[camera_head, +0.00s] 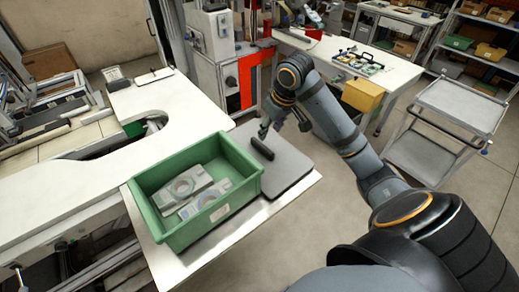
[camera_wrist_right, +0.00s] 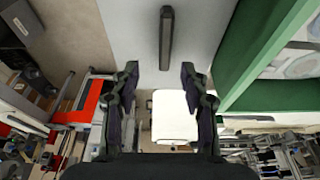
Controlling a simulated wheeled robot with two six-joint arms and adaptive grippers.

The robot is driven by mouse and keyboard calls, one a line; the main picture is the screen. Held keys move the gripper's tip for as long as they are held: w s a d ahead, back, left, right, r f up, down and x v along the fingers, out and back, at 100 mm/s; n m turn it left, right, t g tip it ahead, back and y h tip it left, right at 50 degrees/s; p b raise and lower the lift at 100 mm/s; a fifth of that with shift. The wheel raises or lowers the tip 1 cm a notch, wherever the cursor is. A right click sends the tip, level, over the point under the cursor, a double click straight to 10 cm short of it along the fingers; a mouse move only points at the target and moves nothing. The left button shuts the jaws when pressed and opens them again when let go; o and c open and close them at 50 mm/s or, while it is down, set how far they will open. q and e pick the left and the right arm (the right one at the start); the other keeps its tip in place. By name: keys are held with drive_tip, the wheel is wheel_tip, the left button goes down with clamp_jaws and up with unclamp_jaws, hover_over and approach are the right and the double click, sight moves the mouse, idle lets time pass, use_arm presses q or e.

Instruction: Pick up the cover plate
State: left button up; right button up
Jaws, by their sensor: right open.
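A dark, narrow bar (camera_head: 262,149), probably the cover plate, lies on a grey mat (camera_head: 290,165) to the right of the green bin (camera_head: 190,232). It also shows in the right wrist view (camera_wrist_right: 166,38), lengthwise and ahead of the space between my fingers. My right gripper (camera_head: 284,122) is above the far part of the mat, close to the bar. In the wrist view its two fingers (camera_wrist_right: 160,75) are apart with nothing between them. My left gripper is not in view.
The green bin, with its wall (camera_wrist_right: 262,45) close on the right in the wrist view, holds grey plates with round openings (camera_head: 185,188). A red and grey machine (camera_head: 218,50) stands behind. A grey cart (camera_head: 455,107) and a yellow box (camera_head: 362,95) are at the right.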

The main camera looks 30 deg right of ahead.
sight(263, 146)
drive_tip(key=x, duration=0.3)
drive_tip(key=shift+f, duration=0.25)
drive_tip(key=shift+w+f, duration=0.15)
drive_tip(key=shift+w, duration=0.05)
drive_tip(key=shift+a+f+p, duration=0.4)
drive_tip(key=shift+f+p, duration=0.05)
drive_tip(key=shift+f, duration=0.4)
drive_tip(key=x, duration=0.2)
drive_tip(key=shift+a+f, duration=0.1)
drive_tip(key=shift+f, duration=0.15)
drive_tip(key=shift+w+f, duration=0.15)
drive_tip(key=shift+f, duration=0.2)
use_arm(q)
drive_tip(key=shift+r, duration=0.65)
use_arm(e)
clamp_jaws()
